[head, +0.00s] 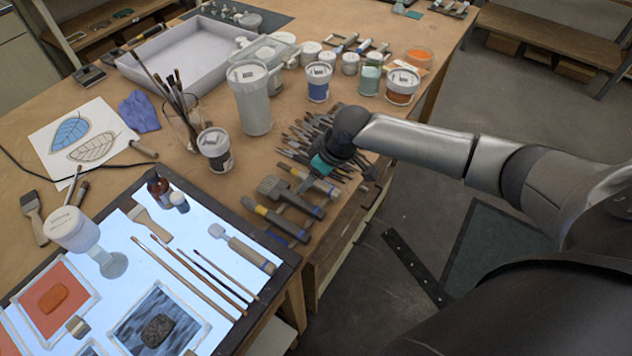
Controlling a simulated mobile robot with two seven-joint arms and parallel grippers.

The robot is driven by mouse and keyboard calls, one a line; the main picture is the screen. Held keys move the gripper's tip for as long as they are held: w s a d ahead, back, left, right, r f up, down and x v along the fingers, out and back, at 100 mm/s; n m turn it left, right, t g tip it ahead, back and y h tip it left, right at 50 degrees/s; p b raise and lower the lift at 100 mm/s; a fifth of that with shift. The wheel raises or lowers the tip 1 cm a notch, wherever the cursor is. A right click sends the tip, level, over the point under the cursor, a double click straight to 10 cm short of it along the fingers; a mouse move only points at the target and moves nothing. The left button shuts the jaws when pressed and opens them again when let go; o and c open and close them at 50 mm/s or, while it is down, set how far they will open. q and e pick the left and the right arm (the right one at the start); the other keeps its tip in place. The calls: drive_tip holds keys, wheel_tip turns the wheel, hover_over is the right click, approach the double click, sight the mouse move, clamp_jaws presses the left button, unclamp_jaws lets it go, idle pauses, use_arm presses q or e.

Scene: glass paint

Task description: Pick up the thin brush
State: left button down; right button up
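Several slim brushes lie side by side on the lit panel (112,215). The rightmost, a thin brush (221,276), looks the thinnest; beside it are a slightly longer brush (207,284) and a light-handled brush (180,275). I cannot tell for certain which one the task names. My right gripper (305,184) comes in from the right and points down over the tools at the table's right edge, well apart from the panel brushes. Its fingers are small and dark against the tools, so their opening is unclear. My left gripper is not in view.
Wide brushes and scrapers (284,201) and a pile of brushes (300,137) lie around my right gripper. A glass jar of brushes (184,128), a white-lidded jar (214,148) and a tall container (251,98) stand behind the panel. A white bottle (74,231) stands on its left.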

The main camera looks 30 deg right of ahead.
drive_tip(key=shift+f, duration=0.2)
drive_tip(key=shift+c, duration=0.3)
clamp_jaws()
idle(0.5)
